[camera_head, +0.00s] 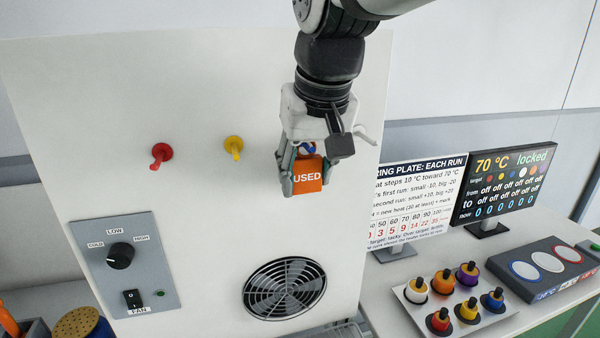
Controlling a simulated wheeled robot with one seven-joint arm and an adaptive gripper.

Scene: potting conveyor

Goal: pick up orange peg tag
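The orange tag (307,176) is a small block marked "USED", in front of the white upright panel (200,90). My gripper (307,170) comes down from above, with its fingers on either side of the tag. The left finger appears to lie against the tag's left edge. Contact on the right side is unclear, so I cannot tell whether the grip is closed. A small blue and red part (307,148) shows just above the tag, between the fingers. Whether the tag still hangs on a peg is hidden.
A red peg (160,154) and a yellow peg (234,148) stick out of the panel to the left. Below are a knob plate (150,285) and a fan grille (285,288). Signs (415,200) and a tray of coloured bottles (412,310) stand at right.

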